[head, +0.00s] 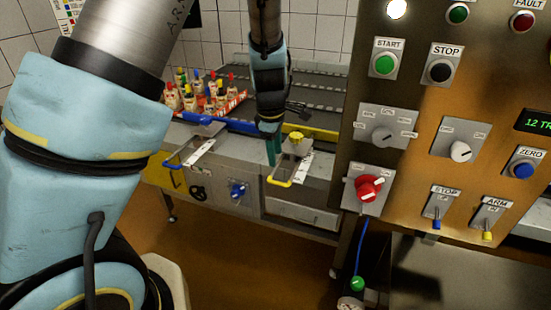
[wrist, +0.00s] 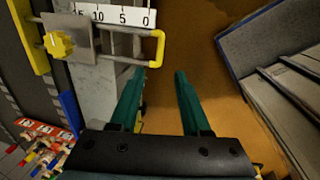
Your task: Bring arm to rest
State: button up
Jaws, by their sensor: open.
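My gripper (head: 272,148) hangs at the end of my arm, in front of the metal bench with the conveyor, just left of a yellow-handled slide. In the wrist view my gripper (wrist: 164,78) shows two green fingers standing apart, with only the brown floor between them. It holds nothing. The yellow handle (wrist: 158,48) of the slide lies close to the left fingertip in the wrist view; I cannot tell whether they touch. My arm's blue links fill the left of the head view.
A control panel (head: 432,190) with buttons, knobs and a red switch (head: 368,188) stands at right. Several bottle-like items (head: 205,98) with coloured caps stand on the bench at back left. A blue knob (head: 238,191) sits on the bench front. Brown floor (head: 240,265) is open in front.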

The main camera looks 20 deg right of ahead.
dwell(0.4)
jog(key=s+a+r+m, duration=0.2)
jog(key=a+m, duration=0.1)
jog(key=a, duration=0.7)
jog(key=s+a+r+m, duration=0.1)
jog(key=a+r+m, duration=0.2)
jog(key=a, duration=0.7)
jog(key=s+a+r+m+y, duration=0.1)
jog(key=s+a+r+m, duration=0.1)
jog(key=a, duration=0.9)
jog(key=r+m, duration=0.1)
jog(key=m, duration=0.1)
jog(key=shift+s+r+m, duration=0.25)
jog(key=shift+s+m, duration=0.1)
jog(key=shift+m, duration=0.05)
